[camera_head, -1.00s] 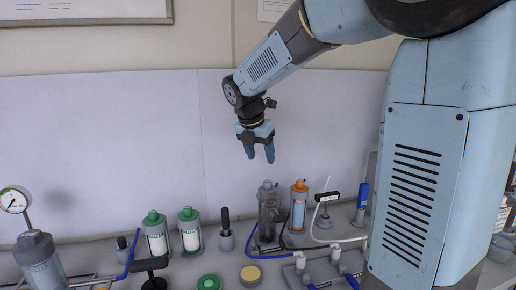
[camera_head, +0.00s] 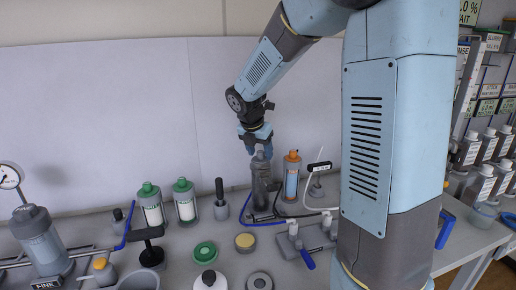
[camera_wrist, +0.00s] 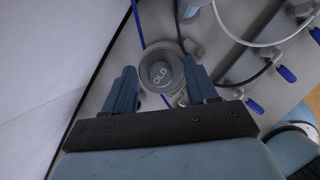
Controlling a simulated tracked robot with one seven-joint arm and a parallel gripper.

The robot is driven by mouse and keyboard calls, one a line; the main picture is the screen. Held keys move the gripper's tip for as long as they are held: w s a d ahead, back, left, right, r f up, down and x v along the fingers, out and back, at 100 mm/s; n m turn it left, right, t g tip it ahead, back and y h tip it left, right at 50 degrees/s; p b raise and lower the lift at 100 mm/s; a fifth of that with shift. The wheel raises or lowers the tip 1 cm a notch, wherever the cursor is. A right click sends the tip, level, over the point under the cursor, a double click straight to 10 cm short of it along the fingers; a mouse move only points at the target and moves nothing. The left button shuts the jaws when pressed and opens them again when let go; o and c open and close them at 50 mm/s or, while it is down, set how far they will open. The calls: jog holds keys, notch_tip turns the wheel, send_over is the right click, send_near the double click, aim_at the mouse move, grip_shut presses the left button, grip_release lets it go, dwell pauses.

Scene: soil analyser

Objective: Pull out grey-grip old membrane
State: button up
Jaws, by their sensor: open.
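The old membrane's grey grip (camera_wrist: 160,75) faces up in the wrist view and is marked OLD. In the head view it tops a dark, see-through upright housing (camera_head: 261,187) at the back of the bench. My gripper (camera_head: 258,149) is open and points down right over the grip. In the wrist view my two blue fingers (camera_wrist: 159,84) stand on either side of it, with gaps showing. I cannot tell how far down the fingers reach. The membrane's body inside the housing is hidden in the wrist view.
An orange-capped cylinder (camera_head: 291,176) stands close to the right of the housing. Green-capped cylinders (camera_head: 185,200) and a black-handled tool (camera_head: 220,200) stand to the left. Blue and white tubing runs around the base. The wall panel (camera_head: 120,120) is close behind.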

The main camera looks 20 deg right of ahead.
grip_shut()
dwell(1.0)
jog(key=shift+r, duration=0.7)
dwell(0.6)
notch_tip(320, 180, up, 20)
dwell(4.2)
